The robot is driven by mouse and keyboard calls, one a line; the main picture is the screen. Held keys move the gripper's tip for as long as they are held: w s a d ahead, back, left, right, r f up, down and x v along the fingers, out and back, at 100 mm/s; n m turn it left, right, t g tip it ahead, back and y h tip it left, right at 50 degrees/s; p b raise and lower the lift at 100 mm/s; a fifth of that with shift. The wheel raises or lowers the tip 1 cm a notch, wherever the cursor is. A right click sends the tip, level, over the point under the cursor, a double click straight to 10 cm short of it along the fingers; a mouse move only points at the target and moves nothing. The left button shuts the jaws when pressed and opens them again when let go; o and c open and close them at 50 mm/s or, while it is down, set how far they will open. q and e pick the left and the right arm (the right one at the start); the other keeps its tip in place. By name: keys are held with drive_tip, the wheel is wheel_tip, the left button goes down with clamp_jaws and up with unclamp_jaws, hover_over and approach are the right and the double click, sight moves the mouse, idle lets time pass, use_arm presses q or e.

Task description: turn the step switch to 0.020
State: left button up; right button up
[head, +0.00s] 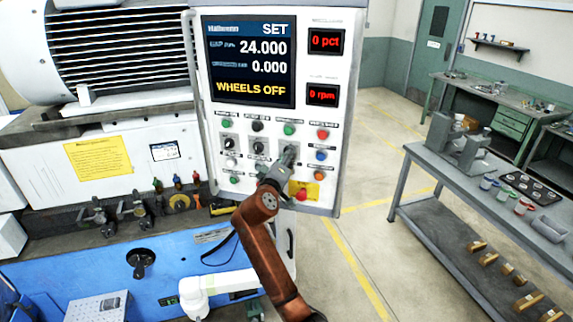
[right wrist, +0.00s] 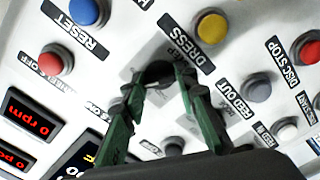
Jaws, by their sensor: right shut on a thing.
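The white control panel (head: 211,100) stands upright at the centre of the head view. My right gripper (head: 288,158) reaches its lower half from below. In the right wrist view, the gripper's green fingers (right wrist: 158,82) are shut on a black round knob (right wrist: 158,73) on the panel face. A label beside it is partly hidden and seems to end in "EP". The knob's pointer and scale cannot be read. In the head view the gripper hides this knob. The display (head: 250,62) reads SET, 24.000, 0.000 and WHEELS OFF. My left gripper does not show.
Around the held knob sit a yellow DRESS button (right wrist: 211,28), a grey FEED OUT button (right wrist: 256,88) and a blue RESET button (right wrist: 89,12). A red mushroom button (head: 302,195) is low on the panel. A grey workbench (head: 420,150) stands right, with open floor between.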

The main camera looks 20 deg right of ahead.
drive_tip(key=shift+f+m+b, duration=0.15)
drive_tip(key=shift+m+b, duration=0.65)
drive_tip(key=shift+m, duration=0.2)
drive_tip(key=shift+f+m+b, duration=0.1)
drive_tip(key=shift+m+b, duration=0.7)
drive_tip(key=shift+m, duration=0.2)
drive_tip(key=o, duration=1.2)
drive_tip(key=shift+r, duration=0.1)
drive_tip(key=shift+c, duration=0.2)
drive_tip(key=v, duration=1.2)
